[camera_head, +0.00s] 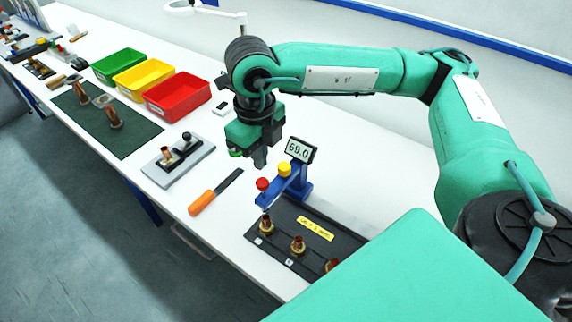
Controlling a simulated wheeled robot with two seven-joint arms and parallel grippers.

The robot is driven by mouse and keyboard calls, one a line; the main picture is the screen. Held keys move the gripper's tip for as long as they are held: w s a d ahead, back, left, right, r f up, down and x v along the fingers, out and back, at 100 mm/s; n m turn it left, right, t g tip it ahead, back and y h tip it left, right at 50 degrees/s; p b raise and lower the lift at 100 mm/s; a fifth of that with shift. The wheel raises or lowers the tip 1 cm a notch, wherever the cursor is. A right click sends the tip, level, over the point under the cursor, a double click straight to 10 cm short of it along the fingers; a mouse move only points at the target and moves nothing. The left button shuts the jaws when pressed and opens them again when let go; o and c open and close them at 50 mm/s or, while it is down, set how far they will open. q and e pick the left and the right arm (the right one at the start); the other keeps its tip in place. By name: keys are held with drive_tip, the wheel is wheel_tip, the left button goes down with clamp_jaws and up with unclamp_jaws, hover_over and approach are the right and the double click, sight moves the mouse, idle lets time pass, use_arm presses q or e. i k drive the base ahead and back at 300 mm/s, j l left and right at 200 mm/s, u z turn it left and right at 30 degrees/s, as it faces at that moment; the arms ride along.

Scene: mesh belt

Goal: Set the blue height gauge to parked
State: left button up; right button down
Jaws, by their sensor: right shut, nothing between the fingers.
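The blue height gauge (296,186) stands on the white bench, right of the middle of the head view. Its display (299,149) reads 69.0. A red knob (262,184) and a yellow knob (285,169) show on the gauge. My right gripper (260,163) points down, a little to the left of the display and above the knobs in the picture. It is shut and empty, and looks apart from the gauge. My left gripper is not in view.
A black mat (318,228) with several copper fittings lies by the gauge. An orange-handled file (203,202) lies to its left, then a grey plate with fittings (178,165). Red (178,96), yellow (144,78) and green (118,65) bins stand farther back.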

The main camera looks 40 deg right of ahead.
sight(291, 180)
drive_tip(key=k+j, duration=0.5)
drive_tip(key=k, duration=0.2)
drive_tip(key=k+j, duration=0.5)
drive_tip(key=k, duration=0.15)
